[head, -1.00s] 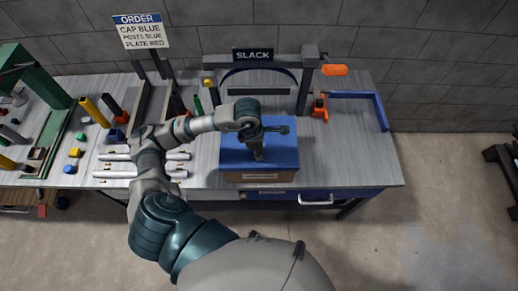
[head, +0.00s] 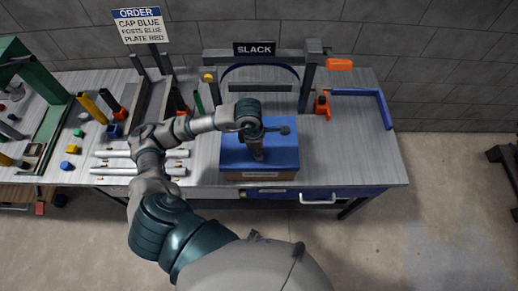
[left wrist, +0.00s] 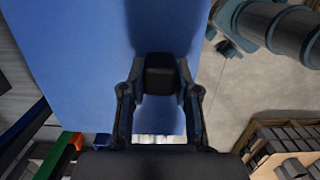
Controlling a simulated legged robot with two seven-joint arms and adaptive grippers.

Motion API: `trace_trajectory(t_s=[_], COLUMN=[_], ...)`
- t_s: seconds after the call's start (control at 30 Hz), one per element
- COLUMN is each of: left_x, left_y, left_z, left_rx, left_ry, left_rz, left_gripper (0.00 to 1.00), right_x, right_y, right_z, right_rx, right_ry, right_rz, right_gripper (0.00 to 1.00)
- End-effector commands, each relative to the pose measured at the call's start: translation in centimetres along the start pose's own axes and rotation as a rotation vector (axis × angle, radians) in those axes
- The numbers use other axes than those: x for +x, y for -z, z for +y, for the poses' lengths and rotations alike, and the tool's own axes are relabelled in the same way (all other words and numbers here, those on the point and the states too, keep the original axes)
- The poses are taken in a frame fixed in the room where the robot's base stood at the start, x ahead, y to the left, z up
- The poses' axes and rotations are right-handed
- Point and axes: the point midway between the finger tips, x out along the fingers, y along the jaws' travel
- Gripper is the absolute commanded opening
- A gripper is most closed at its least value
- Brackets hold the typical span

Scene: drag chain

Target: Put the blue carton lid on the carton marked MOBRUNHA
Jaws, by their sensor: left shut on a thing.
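The blue carton lid (head: 286,155) lies flat over a brown carton (head: 258,175) at the front edge of the bench. A pale label on the carton's front is too small to read. My left gripper (head: 258,156) points down at the middle of the lid and is shut on it. In the left wrist view, the lid (left wrist: 75,65) fills the upper left, and the gripper (left wrist: 160,75) closes around a dark block at its surface. I cannot tell whether the lid is fully seated. My right gripper is not in view.
A grey frame with a SLACK sign (head: 255,49) stands behind the carton. White rails (head: 125,171) lie left of it. A blue angled bar (head: 376,95) and an orange part (head: 322,104) lie to the right.

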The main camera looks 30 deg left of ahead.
Motion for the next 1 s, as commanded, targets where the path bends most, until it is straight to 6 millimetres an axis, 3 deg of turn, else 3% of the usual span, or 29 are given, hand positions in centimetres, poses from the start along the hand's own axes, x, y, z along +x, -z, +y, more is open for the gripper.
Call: trace_trajectory(t_s=[0.17,0.2,0.3,0.67,0.77,1.0], left_x=[0.4,0.4,0.3,-0.1,-1.3,-6.7], left_y=[0.1,0.0,0.0,0.0,0.0,0.0], left_z=[0.0,0.0,0.0,0.0,0.1,0.2], left_rx=[0.000,0.000,0.000,0.000,-0.001,0.001], left_ry=[0.000,0.000,0.000,-0.001,-0.003,-0.005], left_rz=[0.000,0.000,0.000,0.000,-0.003,-0.004], left_gripper=[0.00,0.35,0.60,0.60,0.60,0.60], right_x=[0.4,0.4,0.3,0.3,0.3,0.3], right_y=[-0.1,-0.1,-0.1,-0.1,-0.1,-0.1], right_z=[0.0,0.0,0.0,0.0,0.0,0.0], right_rx=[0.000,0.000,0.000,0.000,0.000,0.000], right_ry=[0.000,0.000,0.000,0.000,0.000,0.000], right_rz=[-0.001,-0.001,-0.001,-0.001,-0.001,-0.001], right_gripper=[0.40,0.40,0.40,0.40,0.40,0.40])
